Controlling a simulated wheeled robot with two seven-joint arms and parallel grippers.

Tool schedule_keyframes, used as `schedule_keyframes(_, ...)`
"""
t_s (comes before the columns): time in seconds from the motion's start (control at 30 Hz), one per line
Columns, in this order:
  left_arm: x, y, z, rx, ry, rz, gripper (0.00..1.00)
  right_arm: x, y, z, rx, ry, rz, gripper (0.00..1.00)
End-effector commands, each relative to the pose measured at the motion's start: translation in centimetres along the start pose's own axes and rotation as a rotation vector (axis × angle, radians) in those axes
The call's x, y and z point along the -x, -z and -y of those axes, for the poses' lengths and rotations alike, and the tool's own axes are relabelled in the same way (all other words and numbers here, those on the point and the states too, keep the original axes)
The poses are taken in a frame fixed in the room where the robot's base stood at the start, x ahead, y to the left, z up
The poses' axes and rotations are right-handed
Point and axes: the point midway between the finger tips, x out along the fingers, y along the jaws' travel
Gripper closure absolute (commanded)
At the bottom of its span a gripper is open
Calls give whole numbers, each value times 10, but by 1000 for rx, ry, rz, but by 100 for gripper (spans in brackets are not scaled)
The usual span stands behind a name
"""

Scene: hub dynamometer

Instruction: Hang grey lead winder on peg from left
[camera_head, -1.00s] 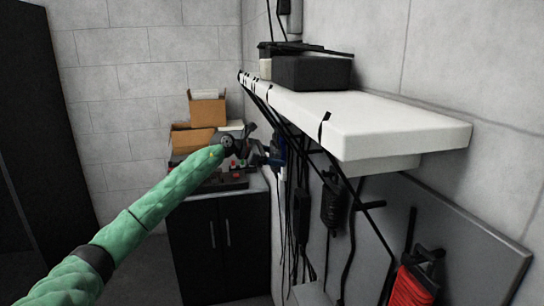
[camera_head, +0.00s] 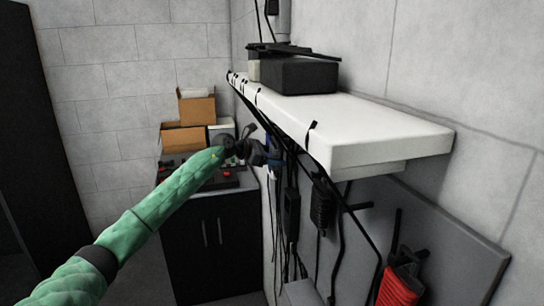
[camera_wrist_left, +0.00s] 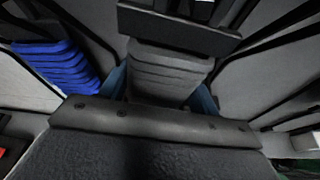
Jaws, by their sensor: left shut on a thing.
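My left gripper (camera_head: 272,158) reaches in from the left, under the far part of the white shelf, and its jaws are small and dark there. In the left wrist view the gripper (camera_wrist_left: 163,85) is shut on the ribbed grey lead winder (camera_wrist_left: 168,72), with a blue fingertip on each side of it. A dark bar crosses the top of the winder. In the head view I cannot make out the winder at the gripper. Bare pegs (camera_head: 358,207) stick out from the grey wall panel. My right gripper is not in view.
A blue winder (camera_wrist_left: 55,65) is close on the left in the wrist view. A black winder (camera_head: 322,203) and a red one (camera_head: 399,286) hang nearer. The white shelf (camera_head: 380,135) overhangs, with black cables below. A dark cabinet (camera_head: 212,245) with boxes stands behind.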

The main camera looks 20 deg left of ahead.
Motion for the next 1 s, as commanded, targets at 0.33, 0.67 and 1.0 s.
schedule_keyframes(0.33, -11, -1, 1, 0, 0, 0, 67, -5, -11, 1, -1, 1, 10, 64)
schedule_keyframes(0.67, -18, 0, 1, -1, 0, 0, 67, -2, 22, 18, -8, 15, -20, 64)
schedule_keyframes(1.0, -22, 1, 2, -1, 0, 0, 67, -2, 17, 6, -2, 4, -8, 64)
